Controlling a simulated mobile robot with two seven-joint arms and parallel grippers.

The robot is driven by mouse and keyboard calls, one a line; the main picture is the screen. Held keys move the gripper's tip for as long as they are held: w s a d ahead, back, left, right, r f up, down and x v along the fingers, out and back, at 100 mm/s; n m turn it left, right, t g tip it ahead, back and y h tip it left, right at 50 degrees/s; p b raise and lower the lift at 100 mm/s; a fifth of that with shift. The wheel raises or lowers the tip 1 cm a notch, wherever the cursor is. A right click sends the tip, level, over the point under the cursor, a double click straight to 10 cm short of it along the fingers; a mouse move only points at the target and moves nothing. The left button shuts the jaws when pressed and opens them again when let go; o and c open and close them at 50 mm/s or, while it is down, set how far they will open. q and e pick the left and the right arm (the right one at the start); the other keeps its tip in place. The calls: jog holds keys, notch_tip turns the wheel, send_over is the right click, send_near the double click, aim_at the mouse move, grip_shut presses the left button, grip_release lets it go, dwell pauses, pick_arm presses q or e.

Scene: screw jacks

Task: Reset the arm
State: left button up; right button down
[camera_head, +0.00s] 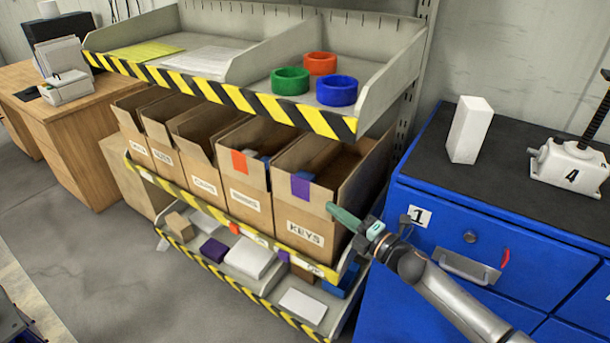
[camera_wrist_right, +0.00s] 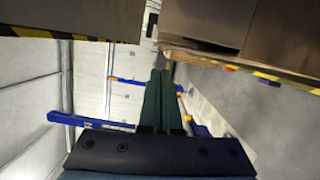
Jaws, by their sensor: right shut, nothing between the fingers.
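My right gripper (camera_head: 345,219) is in the head view, in front of the KEYS box and left of the blue cabinet's front. Its green fingers are shut with nothing between them. In the right wrist view the same gripper (camera_wrist_right: 158,100) shows its two green fingers side by side, pointing away into open space. My right arm comes in from the bottom right of the head view. My left gripper is not in either view.
A shelf (camera_head: 215,91) holds green (camera_head: 290,81), red (camera_head: 320,63) and blue (camera_head: 337,90) rings. Below stand several cardboard boxes, including the KEYS box (camera_head: 304,231). The blue cabinet (camera_head: 400,290) carries a white block (camera_head: 469,130) and a screw jack marked 4 (camera_head: 568,166).

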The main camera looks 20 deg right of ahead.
jog(key=s+a+f+m+g+h, duration=0.1)
jog(key=s+a+f+m+g, duration=0.1)
jog(key=s+f+m, duration=0.4)
jog(key=s+a+f+m+g+h, duration=0.2)
jog(key=s+f+m, duration=0.5)
jog(key=s, duration=0.6)
jog(key=s+a+f+m+g+h+p, duration=0.1)
jog(key=s+a+f+m+g+h, duration=0.1)
jog(key=s+f+m, duration=0.4)
jog(key=s+a+m+g, duration=0.1)
jog(key=s+a+m, duration=0.1)
jog(key=s+m, duration=0.1)
jog(key=shift+s+a+f+g, duration=0.2)
jog(key=shift+a+f+g, duration=0.1)
jog(key=shift+a+f, duration=0.1)
